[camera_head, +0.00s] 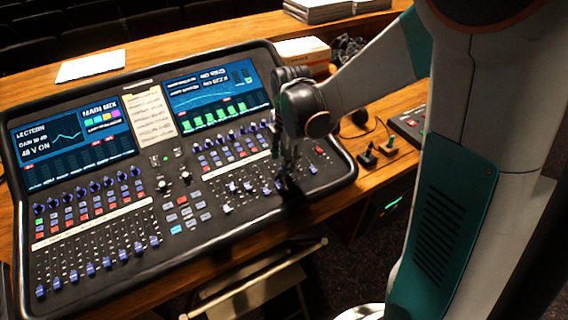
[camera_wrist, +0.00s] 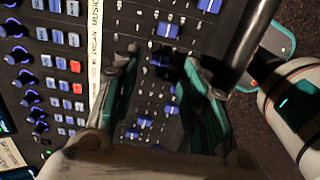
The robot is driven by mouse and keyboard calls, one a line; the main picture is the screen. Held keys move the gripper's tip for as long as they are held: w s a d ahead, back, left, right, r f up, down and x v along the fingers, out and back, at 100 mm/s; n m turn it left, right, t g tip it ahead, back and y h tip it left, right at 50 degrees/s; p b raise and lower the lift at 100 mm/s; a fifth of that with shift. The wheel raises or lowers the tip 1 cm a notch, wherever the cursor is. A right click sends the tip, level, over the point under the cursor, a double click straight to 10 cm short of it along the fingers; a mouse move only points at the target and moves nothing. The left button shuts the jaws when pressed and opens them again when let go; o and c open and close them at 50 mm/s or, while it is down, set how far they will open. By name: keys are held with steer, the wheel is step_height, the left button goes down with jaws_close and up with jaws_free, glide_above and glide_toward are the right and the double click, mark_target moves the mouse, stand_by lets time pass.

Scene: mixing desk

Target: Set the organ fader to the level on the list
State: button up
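The mixing desk (camera_head: 150,160) carries rows of blue fader caps. My gripper (camera_head: 284,182) is over its right fader bank. In the wrist view my gripper (camera_wrist: 160,62) has its two teal fingers apart, with a dark blue fader cap (camera_wrist: 160,60) showing between their tips; contact cannot be told. Another blue cap (camera_wrist: 167,28) sits just beyond the tips. A white label strip (camera_wrist: 95,50) beside the faders bears partly readable words, seemingly including "organ". I cannot tell which cap is the organ fader. A paper list (camera_head: 150,114) lies between the two screens; its lines are too small to read.
The left screen (camera_head: 72,141) and right screen (camera_head: 217,96) are lit. A white sheet (camera_head: 90,66), a box (camera_head: 302,52) and a small switch box (camera_head: 409,124) are on the wooden desk. A folding chair (camera_head: 255,280) stands in front.

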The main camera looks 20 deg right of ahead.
step_height(320, 180, up, 8)
steer(key=shift+s+r, duration=0.15)
steer(key=shift+s, duration=0.3)
steer(key=shift+d, duration=0.1)
steer(key=s+r+m+t, duration=0.3)
steer(key=s+m, duration=0.5)
steer(key=m, duration=0.2)
steer(key=s+r+m+t, duration=0.3)
steer(key=s+m, duration=0.5)
steer(key=m, duration=0.2)
steer(key=shift+s+d, duration=0.25)
steer(key=shift+s, duration=0.15)
stand_by(0.7)
